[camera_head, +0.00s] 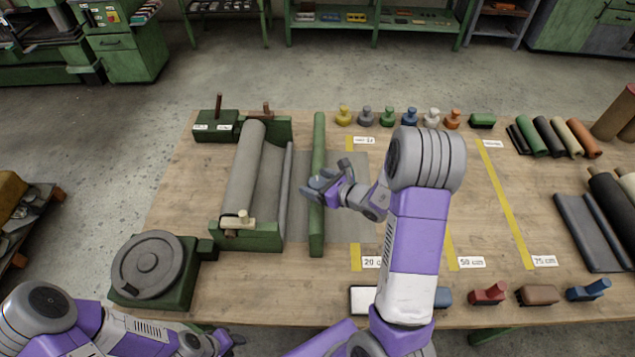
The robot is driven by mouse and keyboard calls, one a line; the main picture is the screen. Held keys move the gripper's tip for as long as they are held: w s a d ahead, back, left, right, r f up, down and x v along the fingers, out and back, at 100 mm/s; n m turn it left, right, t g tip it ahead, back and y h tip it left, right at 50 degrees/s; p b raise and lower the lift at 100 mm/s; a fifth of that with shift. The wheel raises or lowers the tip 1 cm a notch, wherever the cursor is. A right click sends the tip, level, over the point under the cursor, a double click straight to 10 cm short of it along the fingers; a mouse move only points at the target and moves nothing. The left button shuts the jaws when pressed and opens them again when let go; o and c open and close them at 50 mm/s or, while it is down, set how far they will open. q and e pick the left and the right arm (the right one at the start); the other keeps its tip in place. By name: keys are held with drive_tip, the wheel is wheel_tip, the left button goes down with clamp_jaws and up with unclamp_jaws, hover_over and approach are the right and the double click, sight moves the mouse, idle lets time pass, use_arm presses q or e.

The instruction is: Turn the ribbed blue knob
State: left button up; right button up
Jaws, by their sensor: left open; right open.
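A small blue knob-like piece (318,182) shows at the long green bar (318,140), between the fingers of my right gripper (322,184). It is too small and too covered to see ribs. My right gripper is open above the bar, with its fingers around or just over this piece; I cannot tell if they touch it. The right arm reaches in from the bottom and hides part of the table. My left gripper (228,342) is open and low at the table's front edge, away from the bar.
Left of the bar is a green roll stand with a grey sheet roll (244,175). A round grey turntable (148,264) stands front left. Several coloured knobbed pieces, including a blue one (410,117), line the back. Rolls lie at the right.

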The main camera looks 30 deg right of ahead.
drive_tip(key=c, duration=1)
drive_tip(key=n+g+y, duration=0.3)
drive_tip(key=n+y, duration=0.1)
drive_tip(key=shift+d+n+y, duration=0.1)
drive_tip(key=shift+n+y, duration=0.3)
drive_tip(key=n+g+y, duration=0.3)
drive_tip(key=n+g, duration=0.1)
drive_tip(key=shift+n+p, duration=0.3)
drive_tip(key=n+g+y, duration=0.1)
drive_tip(key=n+g, duration=0.2)
drive_tip(key=g, duration=0.1)
drive_tip(key=shift+f+n, duration=0.1)
drive_tip(key=shift+n, duration=0.2)
drive_tip(key=shift+n+g+b, duration=0.7)
drive_tip(key=shift+n+g, duration=1.4)
drive_tip(key=shift+g, duration=0.6)
